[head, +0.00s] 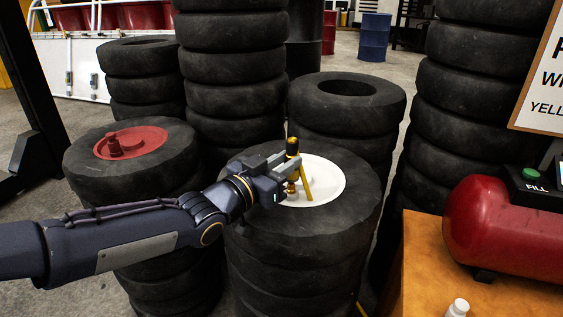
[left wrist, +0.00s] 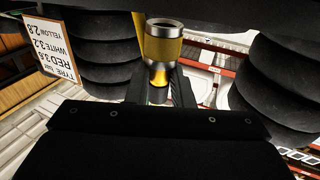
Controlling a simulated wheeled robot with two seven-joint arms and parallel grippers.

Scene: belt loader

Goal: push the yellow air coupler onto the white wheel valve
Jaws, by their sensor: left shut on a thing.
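The yellow air coupler (head: 293,147) is upright above the white wheel (head: 327,181), with a black band near its top. My left gripper (head: 287,165) reaches in from the left and is shut on it. In the left wrist view the coupler (left wrist: 162,48) stands between the fingers (left wrist: 159,92), its silver-rimmed open end away from the gripper. A small brass piece (head: 291,187) shows under the gripper at the white wheel; I cannot tell whether it is the valve or whether the coupler touches it. My right gripper is out of view.
A red wheel (head: 130,143) lies on a tire stack at left. Tall tire stacks (head: 232,62) stand behind and at right (head: 462,110). A red air tank (head: 505,228) with a green FILL button (head: 530,173) and a white bottle (head: 458,308) are on the orange bench (head: 425,265).

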